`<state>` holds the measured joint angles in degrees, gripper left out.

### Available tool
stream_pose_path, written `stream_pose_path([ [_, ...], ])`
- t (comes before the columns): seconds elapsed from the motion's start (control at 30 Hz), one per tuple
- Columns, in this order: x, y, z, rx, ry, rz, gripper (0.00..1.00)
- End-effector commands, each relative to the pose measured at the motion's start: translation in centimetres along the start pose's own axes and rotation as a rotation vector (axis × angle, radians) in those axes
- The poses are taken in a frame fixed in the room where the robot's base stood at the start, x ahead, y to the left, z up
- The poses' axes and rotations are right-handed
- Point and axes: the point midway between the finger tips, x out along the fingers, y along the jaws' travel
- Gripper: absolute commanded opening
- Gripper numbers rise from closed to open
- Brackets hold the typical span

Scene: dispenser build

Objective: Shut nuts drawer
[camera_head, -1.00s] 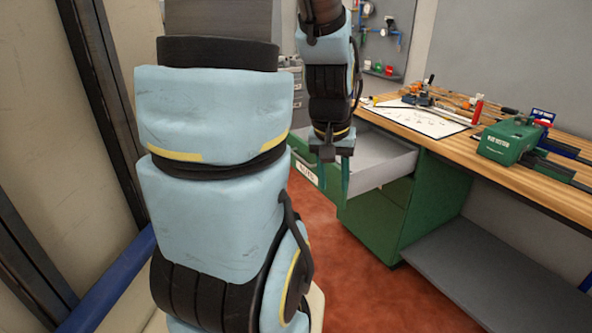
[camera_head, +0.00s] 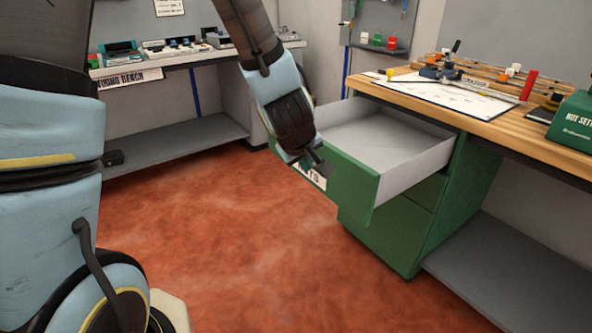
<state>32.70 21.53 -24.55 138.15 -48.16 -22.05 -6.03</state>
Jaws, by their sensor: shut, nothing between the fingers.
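The nuts drawer (camera_head: 352,189) is the top drawer of the green cabinet under the wooden bench. It stands pulled far out, and its grey inside looks empty. A white label (camera_head: 312,176) on its green front is partly covered by my gripper. My gripper (camera_head: 322,168) is at the left part of the drawer front, by the label and just under the top edge. It is shut and holds nothing. I cannot tell whether it touches the front. The drawer's handle is not clearly visible.
The wooden bench (camera_head: 487,129) carries a paper sheet (camera_head: 445,93), tools and a green box (camera_head: 577,122). A lower drawer (camera_head: 411,200) is shut. A grey shelf (camera_head: 520,262) lies low at the right. A wiring bench stands behind left. The red floor before the drawer is clear.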

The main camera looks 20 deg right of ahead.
Motion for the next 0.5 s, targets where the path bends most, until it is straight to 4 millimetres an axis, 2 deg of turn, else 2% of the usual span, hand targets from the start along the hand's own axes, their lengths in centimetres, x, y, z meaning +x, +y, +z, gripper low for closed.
stream_pose_path([
  [0.17,1.9,-0.1,0.0,-0.002,-0.002,-0.003,0.0],
  [0.5,7.5,-0.1,0.0,-0.003,-0.004,-0.003,0.0],
])
